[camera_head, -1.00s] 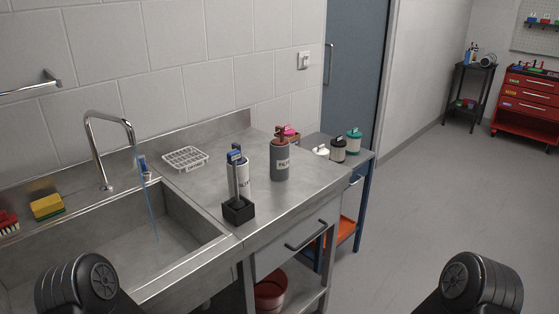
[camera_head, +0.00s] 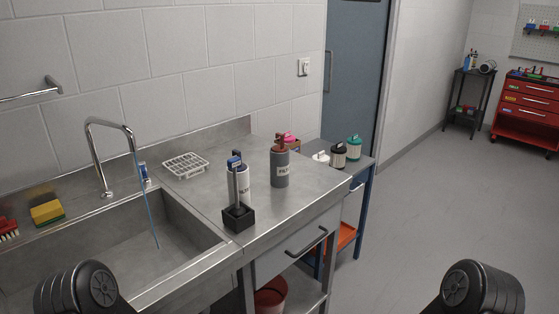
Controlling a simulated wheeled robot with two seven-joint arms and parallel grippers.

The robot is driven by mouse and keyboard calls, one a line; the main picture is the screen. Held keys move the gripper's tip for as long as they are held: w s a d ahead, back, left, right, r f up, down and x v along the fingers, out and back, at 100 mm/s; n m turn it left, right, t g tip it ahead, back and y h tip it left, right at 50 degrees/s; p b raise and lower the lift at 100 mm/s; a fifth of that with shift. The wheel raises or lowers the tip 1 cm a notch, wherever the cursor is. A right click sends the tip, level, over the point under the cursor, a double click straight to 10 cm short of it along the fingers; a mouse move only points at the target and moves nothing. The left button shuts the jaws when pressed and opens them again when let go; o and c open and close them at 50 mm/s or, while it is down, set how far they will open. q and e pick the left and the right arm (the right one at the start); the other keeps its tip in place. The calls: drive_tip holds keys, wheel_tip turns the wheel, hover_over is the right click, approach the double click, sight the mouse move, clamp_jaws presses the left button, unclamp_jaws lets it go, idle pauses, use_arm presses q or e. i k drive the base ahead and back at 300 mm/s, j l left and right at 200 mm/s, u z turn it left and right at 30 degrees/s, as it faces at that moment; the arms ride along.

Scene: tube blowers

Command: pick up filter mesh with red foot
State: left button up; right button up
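No part that I can clearly tell as a filter mesh with a red foot shows in the head view. A grey cylinder (camera_head: 280,169) with a partly readable label and a red-brown top stands upright on the steel counter. A white cylinder (camera_head: 243,176) with a similar label stands to its left, partly hidden by a blue-topped upright tool in a black block (camera_head: 238,218). A pink item (camera_head: 290,138) shows partly behind the grey cylinder. Neither gripper is in view; only dark parts of my two arms show at the bottom corners.
The sink (camera_head: 110,252) with running faucet (camera_head: 107,125) is at left, beside a yellow sponge (camera_head: 47,212) and red brush (camera_head: 8,230). A white rack (camera_head: 185,165) sits behind. White, black and teal-lidded canisters (camera_head: 353,148) stand on a side table. Open floor lies right.

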sight(281, 148)
drive_tip(key=i+l+u, duration=0.45)
drive_tip(key=i+l, duration=0.15)
drive_tip(key=l, duration=0.2)
drive_tip(key=i+l+u, duration=0.45)
drive_tip(key=l, duration=0.5)
drive_tip(key=i+l+u, duration=0.25)
drive_tip(key=l+u, duration=0.2)
drive_tip(key=l, duration=0.6)
drive_tip(key=i+l+u, duration=0.1)
drive_tip(key=l+u, duration=0.35)
drive_tip(key=l, duration=0.7)
drive_tip(key=k+l+u, duration=0.1)
drive_tip(key=l+u, duration=0.35)
drive_tip(key=l, duration=0.75)
